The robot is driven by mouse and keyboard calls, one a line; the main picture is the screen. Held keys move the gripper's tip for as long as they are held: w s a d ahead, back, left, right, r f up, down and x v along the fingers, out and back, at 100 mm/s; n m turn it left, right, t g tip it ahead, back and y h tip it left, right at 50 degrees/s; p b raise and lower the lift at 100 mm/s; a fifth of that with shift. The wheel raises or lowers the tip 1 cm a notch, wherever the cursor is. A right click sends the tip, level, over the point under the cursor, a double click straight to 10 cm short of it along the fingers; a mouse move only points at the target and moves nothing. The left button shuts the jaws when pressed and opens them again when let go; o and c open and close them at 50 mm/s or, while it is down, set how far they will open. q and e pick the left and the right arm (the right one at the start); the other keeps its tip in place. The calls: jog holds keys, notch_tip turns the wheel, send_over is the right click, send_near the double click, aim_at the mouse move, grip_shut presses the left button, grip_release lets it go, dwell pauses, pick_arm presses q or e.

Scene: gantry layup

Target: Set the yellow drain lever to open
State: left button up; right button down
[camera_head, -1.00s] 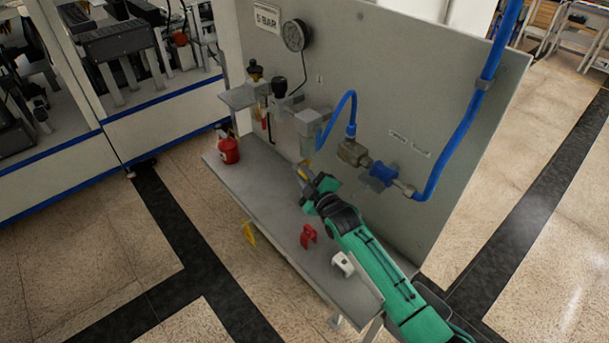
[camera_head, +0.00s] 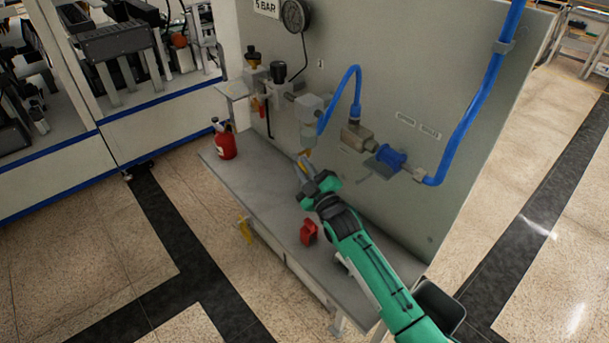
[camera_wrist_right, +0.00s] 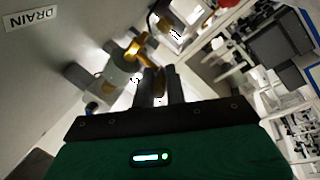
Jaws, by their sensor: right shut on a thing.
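The yellow drain lever (camera_wrist_right: 141,48) shows in the right wrist view at the tips of my right gripper (camera_wrist_right: 162,80), under the bowl of the filter unit. My right gripper (camera_head: 304,164) is also in the head view, over the bench close to the grey panel. It is shut on the lever, with the fingers on either side of its lower end. In the head view only a small bit of yellow (camera_head: 306,153) shows at the fingertips, so the lever's exact angle is hard to tell. A DRAIN label (camera_wrist_right: 31,18) is on the panel. My left gripper is not in view.
The grey bench (camera_head: 250,185) carries a red canister (camera_head: 224,144) at the left and a red clamp-like piece (camera_head: 309,232) beside my arm. A pressure gauge (camera_head: 294,15), blue hose (camera_head: 470,110) and blue fitting (camera_head: 388,157) are on the panel (camera_head: 420,80). A yellow item (camera_head: 245,231) hangs at the bench's front edge.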

dwell(0.3)
jog(key=c, duration=1.7)
grip_release()
jog(key=shift+f, duration=0.1)
jog(key=shift+s+d+f, duration=0.1)
jog(key=shift+s+d, duration=0.05)
jog(key=shift+s, duration=0.1)
jog(key=b+v, duration=0.4)
jog(key=v, duration=0.9)
jog(key=shift+s, duration=0.1)
